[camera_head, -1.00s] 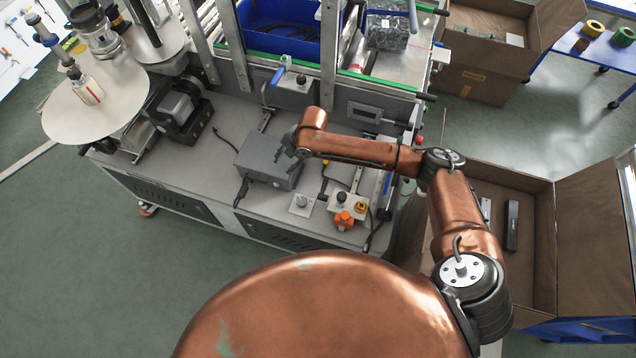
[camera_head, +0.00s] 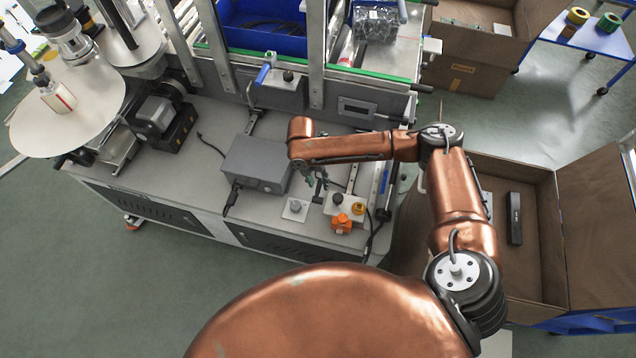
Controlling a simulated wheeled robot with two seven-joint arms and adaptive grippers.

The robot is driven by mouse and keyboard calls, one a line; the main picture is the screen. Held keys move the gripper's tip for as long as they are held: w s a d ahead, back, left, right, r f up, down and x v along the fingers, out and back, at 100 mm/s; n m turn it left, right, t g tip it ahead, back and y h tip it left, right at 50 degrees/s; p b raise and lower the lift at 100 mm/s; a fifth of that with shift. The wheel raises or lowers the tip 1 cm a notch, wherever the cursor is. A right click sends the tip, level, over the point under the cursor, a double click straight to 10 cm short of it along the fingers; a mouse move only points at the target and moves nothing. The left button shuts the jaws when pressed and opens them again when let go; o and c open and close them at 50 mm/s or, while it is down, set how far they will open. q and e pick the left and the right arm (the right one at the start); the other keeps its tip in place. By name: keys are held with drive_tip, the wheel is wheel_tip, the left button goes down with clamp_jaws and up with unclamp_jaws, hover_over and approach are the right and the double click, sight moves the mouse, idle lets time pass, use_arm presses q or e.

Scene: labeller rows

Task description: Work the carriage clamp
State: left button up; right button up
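A blue-handled lever (camera_head: 263,74) stands tilted beside a grey block with a black knob (camera_head: 287,76) on the machine's carriage, below the green rail. It looks like the clamp, but no label is readable. My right gripper (camera_head: 319,190) points down over the machine top, right of the grey box and close above the small plate with a round knob. It is apart from the blue lever, which is farther back and to the left. Its fingers are small and dark, so their opening is unclear. My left gripper is out of view.
A grey control box (camera_head: 255,163) sits left of my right gripper. A knob plate (camera_head: 297,209), an orange part (camera_head: 342,223) and a yellow button (camera_head: 358,208) lie near the front edge. Metal posts (camera_head: 316,55) rise behind. An open cardboard box (camera_head: 540,215) stands at right.

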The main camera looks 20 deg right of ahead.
drive_tip(key=shift+d+f, duration=0.1)
drive_tip(key=shift+f, duration=0.55)
drive_tip(key=shift+c, duration=0.6)
clamp_jaws()
